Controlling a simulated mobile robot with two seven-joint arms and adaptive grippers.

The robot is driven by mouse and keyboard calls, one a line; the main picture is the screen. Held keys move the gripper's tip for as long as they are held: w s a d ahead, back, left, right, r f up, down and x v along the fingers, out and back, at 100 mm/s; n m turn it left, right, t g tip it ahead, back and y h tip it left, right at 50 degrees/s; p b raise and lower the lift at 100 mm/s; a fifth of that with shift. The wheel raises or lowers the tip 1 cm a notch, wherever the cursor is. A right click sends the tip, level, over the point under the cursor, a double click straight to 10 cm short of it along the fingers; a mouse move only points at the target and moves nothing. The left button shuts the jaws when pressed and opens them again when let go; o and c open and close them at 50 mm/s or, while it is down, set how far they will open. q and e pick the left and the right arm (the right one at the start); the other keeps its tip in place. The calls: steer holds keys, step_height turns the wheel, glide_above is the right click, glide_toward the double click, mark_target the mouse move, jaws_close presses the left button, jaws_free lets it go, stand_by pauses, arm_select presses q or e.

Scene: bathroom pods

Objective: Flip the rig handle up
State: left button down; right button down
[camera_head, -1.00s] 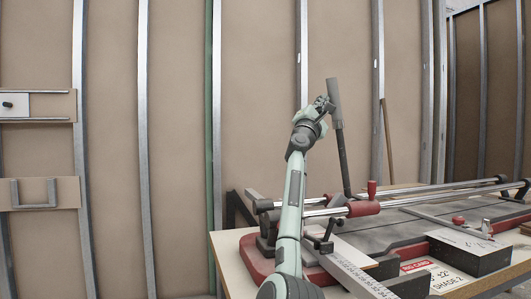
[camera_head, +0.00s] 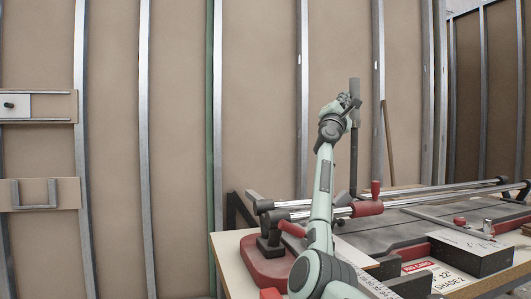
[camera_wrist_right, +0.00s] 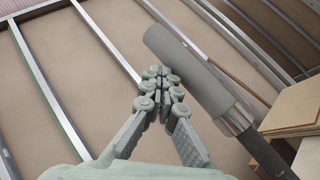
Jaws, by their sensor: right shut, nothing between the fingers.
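The rig handle (camera_head: 354,150) is a dark rod with a grey cylindrical grip at its top. It stands almost upright above the tile-cutting rig (camera_head: 395,238) in the head view. My right gripper (camera_head: 353,102) is shut and empty beside the grip, on its left. In the right wrist view the closed fingertips (camera_wrist_right: 163,76) lie just left of the grey grip (camera_wrist_right: 190,72), very close to it. I cannot tell whether they touch. The handle's lower end meets the rig near the red-ended carriage (camera_head: 366,208). My left gripper is not in view.
The rig's metal rails (camera_head: 450,192) run to the right across the wooden table. A black box (camera_head: 470,254) stands on the right of the table. A wooden strip (camera_head: 388,145) leans at the back wall. The space left of the table is clear.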

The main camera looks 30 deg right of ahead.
steer(key=shift+s, duration=0.1)
